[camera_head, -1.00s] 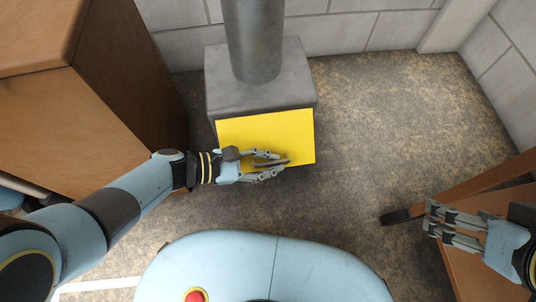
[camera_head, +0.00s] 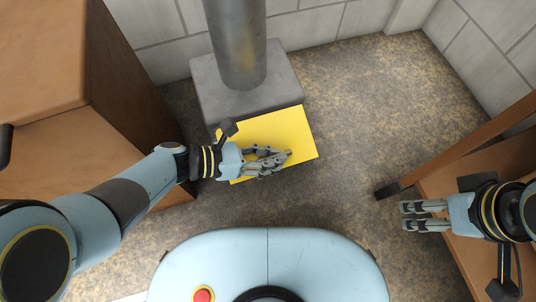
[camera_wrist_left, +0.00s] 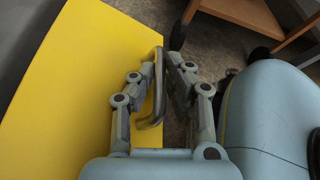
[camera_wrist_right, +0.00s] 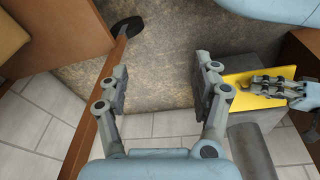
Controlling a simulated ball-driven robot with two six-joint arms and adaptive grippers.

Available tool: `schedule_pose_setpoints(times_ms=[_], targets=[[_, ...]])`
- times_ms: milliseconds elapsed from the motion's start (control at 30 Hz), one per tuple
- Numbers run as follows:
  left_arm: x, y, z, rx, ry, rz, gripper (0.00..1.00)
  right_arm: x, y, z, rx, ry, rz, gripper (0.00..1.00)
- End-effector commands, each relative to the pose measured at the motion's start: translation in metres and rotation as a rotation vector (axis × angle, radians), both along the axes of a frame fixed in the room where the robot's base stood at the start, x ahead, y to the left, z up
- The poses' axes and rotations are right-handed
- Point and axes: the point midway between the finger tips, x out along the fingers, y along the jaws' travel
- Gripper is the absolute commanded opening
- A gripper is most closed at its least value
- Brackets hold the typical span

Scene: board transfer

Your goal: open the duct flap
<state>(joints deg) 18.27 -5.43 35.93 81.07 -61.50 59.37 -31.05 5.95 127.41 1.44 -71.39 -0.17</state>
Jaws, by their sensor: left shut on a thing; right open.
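The yellow flap (camera_head: 290,128) is on the front of the grey duct box (camera_head: 270,80), in the middle of the head view. It fills the left of the left wrist view (camera_wrist_left: 70,80). A grey bar handle (camera_wrist_left: 158,90) stands off the flap's face. My left gripper (camera_head: 284,159) is at the flap's near side with its fingers closed on both sides of the handle. The fingers hide most of the handle in the head view. My right gripper (camera_head: 404,216) is open and empty at the right, well apart from the flap; its spread fingers show in the right wrist view (camera_wrist_right: 160,80).
A round grey pipe (camera_head: 238,45) rises from the duct box. A brown wooden cabinet (camera_head: 135,95) stands close on the left. Wooden furniture (camera_head: 465,165) stands at the right beside my right arm. Speckled floor (camera_head: 370,100) is free right of the flap.

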Motion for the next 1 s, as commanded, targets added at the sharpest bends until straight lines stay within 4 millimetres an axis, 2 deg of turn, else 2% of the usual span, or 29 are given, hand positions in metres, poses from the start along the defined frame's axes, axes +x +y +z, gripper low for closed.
schedule_pose_setpoints(times_ms=[167, 400, 1000], targets=[[0.004, 0.001, 0.018, -0.026, 0.08, 0.001, 0.0, -0.007, -0.005, -0.009, -0.011, 0.032, -0.004, 0.66], [0.007, 0.003, 0.034, -0.028, 0.088, 0.002, 0.0, -0.02, -0.012, -0.025, -0.026, 0.079, -0.009, 0.66], [0.009, 0.004, 0.042, -0.027, 0.089, 0.002, 0.0, -0.029, -0.016, -0.037, -0.036, 0.108, -0.01, 0.66]])
